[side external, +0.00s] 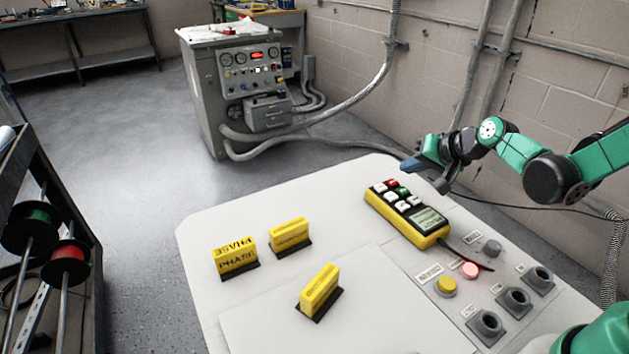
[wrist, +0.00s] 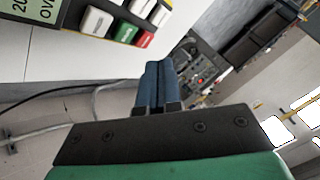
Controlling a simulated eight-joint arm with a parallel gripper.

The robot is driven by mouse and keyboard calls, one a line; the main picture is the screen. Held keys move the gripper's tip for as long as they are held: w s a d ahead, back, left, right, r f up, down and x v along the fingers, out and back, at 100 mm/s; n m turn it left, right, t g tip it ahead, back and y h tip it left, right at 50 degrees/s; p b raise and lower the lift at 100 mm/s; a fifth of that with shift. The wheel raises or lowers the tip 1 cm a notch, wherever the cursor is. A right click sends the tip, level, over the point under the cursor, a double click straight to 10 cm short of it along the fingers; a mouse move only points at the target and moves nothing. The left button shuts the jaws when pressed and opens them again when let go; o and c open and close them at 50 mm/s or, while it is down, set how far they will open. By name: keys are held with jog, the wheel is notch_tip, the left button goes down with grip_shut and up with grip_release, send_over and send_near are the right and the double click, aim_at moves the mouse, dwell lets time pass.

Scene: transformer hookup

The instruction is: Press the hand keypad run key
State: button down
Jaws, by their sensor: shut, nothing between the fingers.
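The hand keypad (side external: 405,215) is a yellow box lying on the pale bench top. It has several white keys, a green key (side external: 402,191), a red key (side external: 391,184) and a lit display. Its key end also shows at the upper left of the wrist view, with the green key (wrist: 126,32) beside the red key (wrist: 146,39). The key labels are too small to read. My gripper (side external: 408,167) has its blue fingers together and empty. It is above and beyond the keypad's far end, apart from the keys. In the wrist view the fingertips (wrist: 158,68) point past the red key's end.
Several yellow blocks on dark bases, one a PHASE block (side external: 236,258), stand on the bench's left part. A yellow button (side external: 446,285), a red button (side external: 470,270) and dark sockets (side external: 515,299) sit at the right. A grey control cabinet (side external: 205,105) stands behind.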

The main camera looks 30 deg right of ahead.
aim_at(394, 186)
jog(key=shift+f, duration=1.2)
jog(key=shift+f, duration=0.1)
dwell(1.1)
jog(key=shift+f, duration=0.3)
jog(key=shift+f, duration=0.4)
dwell(0.6)
jog(key=shift+r, duration=0.8)
jog(key=shift+r, duration=2.5)
